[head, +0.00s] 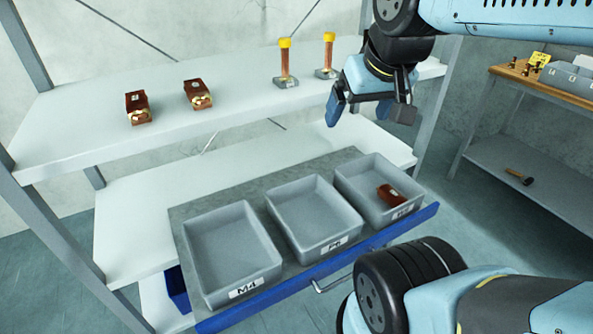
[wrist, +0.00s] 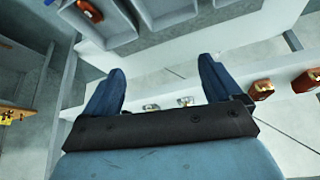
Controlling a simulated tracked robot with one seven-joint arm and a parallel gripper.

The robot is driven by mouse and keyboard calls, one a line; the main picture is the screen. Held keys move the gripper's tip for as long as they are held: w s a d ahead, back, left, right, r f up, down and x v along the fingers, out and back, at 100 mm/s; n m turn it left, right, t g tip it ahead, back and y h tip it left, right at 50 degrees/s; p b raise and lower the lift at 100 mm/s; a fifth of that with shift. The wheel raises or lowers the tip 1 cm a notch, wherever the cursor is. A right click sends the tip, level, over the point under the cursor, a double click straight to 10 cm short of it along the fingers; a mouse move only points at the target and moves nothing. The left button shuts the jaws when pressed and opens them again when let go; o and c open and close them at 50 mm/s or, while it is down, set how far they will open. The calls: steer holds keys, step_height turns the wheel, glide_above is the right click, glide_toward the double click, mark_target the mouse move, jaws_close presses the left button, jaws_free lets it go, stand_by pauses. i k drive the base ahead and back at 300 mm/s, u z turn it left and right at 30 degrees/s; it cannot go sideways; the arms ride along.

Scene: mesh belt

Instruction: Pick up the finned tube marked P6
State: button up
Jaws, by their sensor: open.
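Two upright copper-coloured tubes with yellow caps stand on small grey bases on the upper shelf in the head view, the left tube (head: 285,62) and the right tube (head: 328,55). They look like the finned tubes. Their base labels are too small to read, so I cannot tell which is P6. My gripper (head: 371,112) is open and empty, right of the right tube and apart from it. In the wrist view my gripper (wrist: 162,66) has its fingers spread over the shelf edge. Small bases show just past the gripper body there, their tubes mostly hidden.
Two brown blocks (head: 138,107) (head: 198,94) sit on the upper shelf (head: 80,130), left of the tubes. Below, a blue-fronted drawer holds three grey bins: one marked M4 (head: 222,290), a middle one (head: 300,250), and one (head: 350,200) with a brown block.

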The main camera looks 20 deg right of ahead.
mark_target(138, 110)
steer(key=u, duration=1)
steer(key=k, duration=1.2)
steer(key=z, duration=0.6)
steer(key=i, duration=0.5)
steer(key=u, duration=0.05)
